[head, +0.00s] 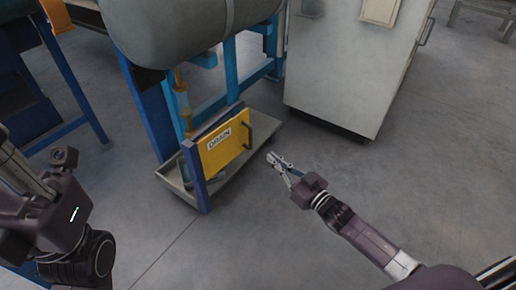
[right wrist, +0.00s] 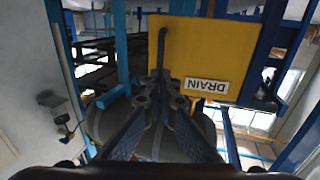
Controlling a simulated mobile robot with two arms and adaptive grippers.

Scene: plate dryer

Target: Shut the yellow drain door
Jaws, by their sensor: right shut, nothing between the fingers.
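The yellow drain door (head: 226,151) carries a white label reading DRAIN and a dark handle (head: 247,133) near its right edge. A blue post (head: 196,180) stands at its left edge. I cannot tell from here how far the door stands open. My right gripper (head: 271,158) is shut and empty, right of the door and apart from it in the head view. In the right wrist view the door (right wrist: 200,52) appears upside down, with the handle (right wrist: 161,48) just beyond my shut fingertips (right wrist: 160,78); contact cannot be told. My left arm shows at the left, but its fingers do not.
A grey drip tray (head: 232,172) lies under and behind the door. A large grey tank (head: 185,30) on blue legs is above it. A pale cabinet (head: 350,70) stands at the upper right. The floor (head: 235,235) in front is clear.

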